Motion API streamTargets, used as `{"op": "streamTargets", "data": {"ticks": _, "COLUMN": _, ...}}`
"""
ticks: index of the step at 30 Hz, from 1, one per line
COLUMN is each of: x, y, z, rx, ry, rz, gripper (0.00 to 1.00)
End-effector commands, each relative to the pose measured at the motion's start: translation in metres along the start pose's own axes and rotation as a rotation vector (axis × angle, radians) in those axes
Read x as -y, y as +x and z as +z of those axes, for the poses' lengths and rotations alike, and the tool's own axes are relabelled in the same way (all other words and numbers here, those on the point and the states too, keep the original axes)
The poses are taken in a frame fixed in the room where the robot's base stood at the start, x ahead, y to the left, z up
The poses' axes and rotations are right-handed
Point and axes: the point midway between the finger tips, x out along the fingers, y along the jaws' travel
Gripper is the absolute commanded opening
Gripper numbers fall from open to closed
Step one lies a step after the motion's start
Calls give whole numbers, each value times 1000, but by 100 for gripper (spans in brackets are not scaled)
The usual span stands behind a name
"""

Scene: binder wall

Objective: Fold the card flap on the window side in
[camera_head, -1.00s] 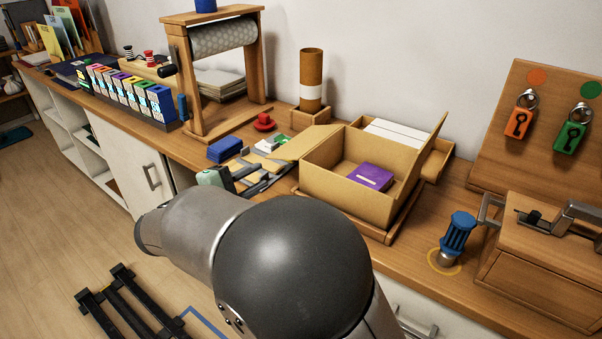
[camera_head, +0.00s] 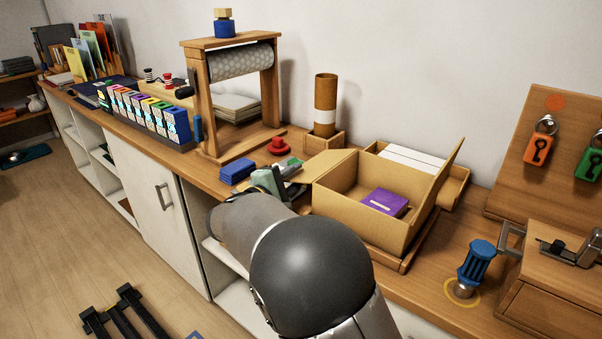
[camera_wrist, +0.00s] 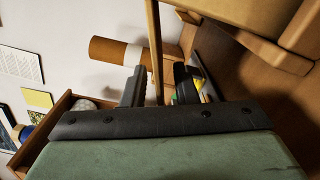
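The open card box (camera_head: 355,212) stands on the worktop with a purple box (camera_head: 385,201) inside. Its left flap (camera_head: 322,169) leans outward to the left, and its right flap (camera_head: 437,190) stands up tilted outward. My green-grey gripper (camera_head: 270,181) is just left of the left flap, partly hidden by my arm. In the wrist view my two black fingers (camera_wrist: 157,88) are apart, with the thin edge of a card flap (camera_wrist: 154,40) showing in line with the gap between them. I cannot tell whether they touch it. No window is in view.
A cardboard tube (camera_head: 325,103) stands in a wooden holder behind the box. A wooden roll stand (camera_head: 205,105), a red spool (camera_head: 279,146) and blue packets (camera_head: 237,171) are to the left. A blue-handled stamp (camera_head: 476,262) stands to the right.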

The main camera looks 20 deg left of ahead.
Motion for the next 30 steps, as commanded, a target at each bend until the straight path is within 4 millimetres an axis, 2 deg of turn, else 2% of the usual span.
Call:
{"op": "streamTargets", "data": {"ticks": 1, "x": 0, "y": 8, "z": 0, "rx": 2, "ry": 0, "rz": -1, "gripper": 26}}
{"op": "streamTargets", "data": {"ticks": 6, "x": 0, "y": 22, "z": 0, "rx": 1, "ry": 1, "rz": -1, "gripper": 26}}
{"op": "streamTargets", "data": {"ticks": 16, "x": 0, "y": 24, "z": 0, "rx": 0, "ry": 0, "rz": -1, "gripper": 26}}
{"op": "streamTargets", "data": {"ticks": 19, "x": 0, "y": 24, "z": 0, "rx": 0, "ry": 0, "rz": -1, "gripper": 0}}
{"op": "streamTargets", "data": {"ticks": 30, "x": 0, "y": 24, "z": 0, "rx": 0, "ry": 0, "rz": -1, "gripper": 0}}
